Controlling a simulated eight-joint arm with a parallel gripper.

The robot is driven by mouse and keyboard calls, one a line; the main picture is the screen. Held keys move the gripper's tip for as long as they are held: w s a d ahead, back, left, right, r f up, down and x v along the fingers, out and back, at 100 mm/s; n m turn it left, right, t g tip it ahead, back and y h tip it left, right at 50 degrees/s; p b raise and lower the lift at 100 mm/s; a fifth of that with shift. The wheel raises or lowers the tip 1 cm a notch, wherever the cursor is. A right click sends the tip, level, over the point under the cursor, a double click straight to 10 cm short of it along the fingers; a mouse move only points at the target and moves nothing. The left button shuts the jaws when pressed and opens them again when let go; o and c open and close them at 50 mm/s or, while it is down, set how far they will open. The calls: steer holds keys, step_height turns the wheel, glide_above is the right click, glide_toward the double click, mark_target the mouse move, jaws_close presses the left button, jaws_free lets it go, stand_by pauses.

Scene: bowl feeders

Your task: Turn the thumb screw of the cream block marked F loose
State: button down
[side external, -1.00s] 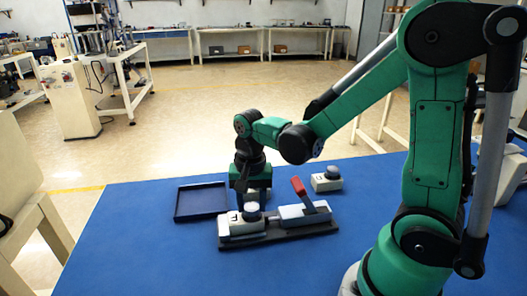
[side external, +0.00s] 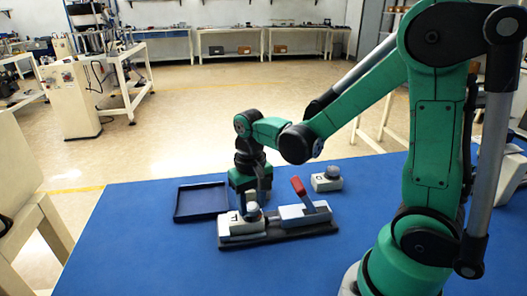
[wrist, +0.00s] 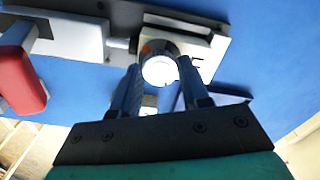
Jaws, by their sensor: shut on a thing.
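The cream block marked F (side external: 236,228) sits at the left end of a dark fixture base; its dark letter also shows in the wrist view, beside the knob. Its thumb screw (side external: 253,211) is a round, pale-topped knob, and in the wrist view it is the bright disc (wrist: 160,70) between my fingers. My gripper (side external: 252,199) points down over the block, with a finger on either side of the knob. It is shut on the thumb screw. The knob's underside and thread are hidden.
A clamp (side external: 303,213) with a red handle (side external: 299,186) stands right of the block on the same base (side external: 290,236). Another cream block (side external: 326,183) with a knob lies behind it. An empty dark tray (side external: 202,215) lies to the left. The blue table's front is clear.

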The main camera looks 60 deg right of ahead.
mark_target(252, 207)
steer(key=n, duration=0.5)
steer(key=shift+n, duration=2.4)
steer(key=shift+c, duration=2.1)
jaws_free()
steer(key=shift+r, duration=2.8)
